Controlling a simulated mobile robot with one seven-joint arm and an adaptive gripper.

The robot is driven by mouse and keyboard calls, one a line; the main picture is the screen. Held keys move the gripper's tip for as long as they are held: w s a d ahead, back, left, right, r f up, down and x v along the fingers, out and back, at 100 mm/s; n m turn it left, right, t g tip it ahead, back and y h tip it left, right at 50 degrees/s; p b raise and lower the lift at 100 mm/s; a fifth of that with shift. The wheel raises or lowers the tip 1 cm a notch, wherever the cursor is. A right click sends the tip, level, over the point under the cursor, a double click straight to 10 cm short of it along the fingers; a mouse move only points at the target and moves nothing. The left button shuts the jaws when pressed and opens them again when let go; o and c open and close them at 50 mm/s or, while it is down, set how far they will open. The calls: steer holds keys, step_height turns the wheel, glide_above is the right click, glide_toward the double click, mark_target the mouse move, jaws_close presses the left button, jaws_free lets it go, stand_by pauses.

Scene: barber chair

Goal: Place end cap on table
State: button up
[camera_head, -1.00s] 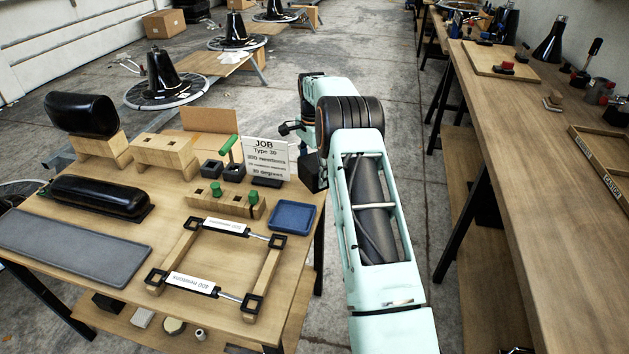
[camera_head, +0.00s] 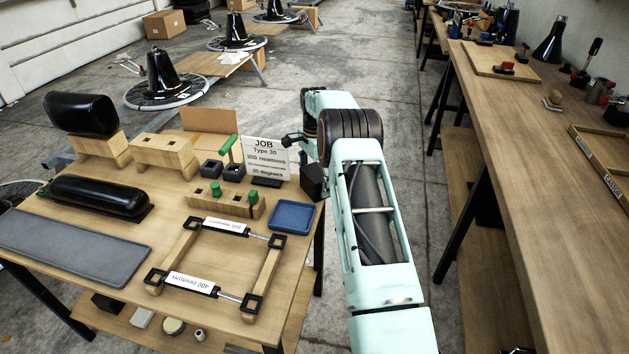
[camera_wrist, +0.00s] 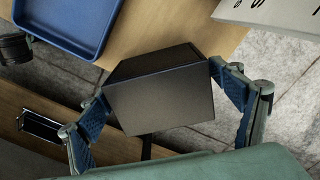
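The end cap, a black box-shaped piece (camera_wrist: 160,100), sits between the two blue-padded fingers of my gripper (camera_wrist: 158,92) in the wrist view, with a pad against each side. In the head view the cap (camera_head: 312,181) shows as a dark block just off the right edge of the wooden table (camera_head: 228,262), near the blue tray. My gripper's fingers are mostly hidden there behind my arm. In the wrist view the cap hangs over the table's edge region, with floor visible beside it. I cannot tell its exact height above the table.
A blue tray (camera_head: 292,217) lies at the table's right edge, close to the cap. A job sign (camera_head: 266,158), green-handled pegs in a wooden block (camera_head: 240,205), and a square frame with labelled rods (camera_head: 193,285) stand nearby. A long workbench (camera_head: 510,150) is on the right.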

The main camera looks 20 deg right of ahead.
mark_target(314, 173)
steer(key=shift+r, duration=0.1)
step_height(314, 173, up, 12)
steer(key=shift+r+p, duration=0.1)
steer(key=shift+p, duration=0.7)
